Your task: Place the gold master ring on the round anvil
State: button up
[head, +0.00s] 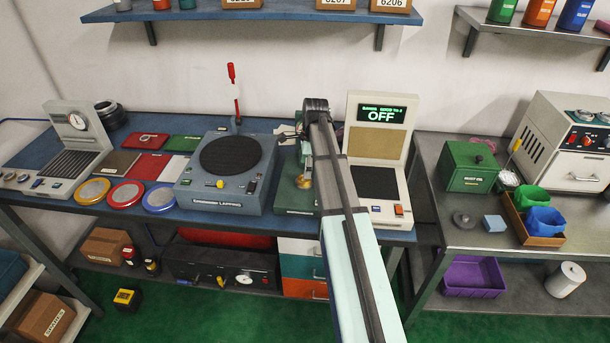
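My gripper (288,134) is above the green stand, at the end of my arm reaching in from the lower right. It is small, and I cannot tell whether its fingers are open or hold anything. The green stand (290,196) stands between the blue lapping machine and the white display unit, partly hidden by my arm. A small gold or brass round piece (305,181) shows low on it, beside my arm. I cannot tell whether this is the gold master ring or part of the stand. The round anvil is not clearly visible.
The blue lapping machine (250,193) with its dark disc is left of the stand. The white display unit (393,203) reading OFF is close on the right. Yellow, red and blue rimmed dishes (126,194) line the bench's front left. A dial gauge unit (44,176) is at far left.

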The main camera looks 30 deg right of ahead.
notch_tip(320, 180, up, 8)
jog(key=b, duration=0.1)
jog(key=shift+s+d, duration=0.2)
jog(key=shift+d, duration=0.25)
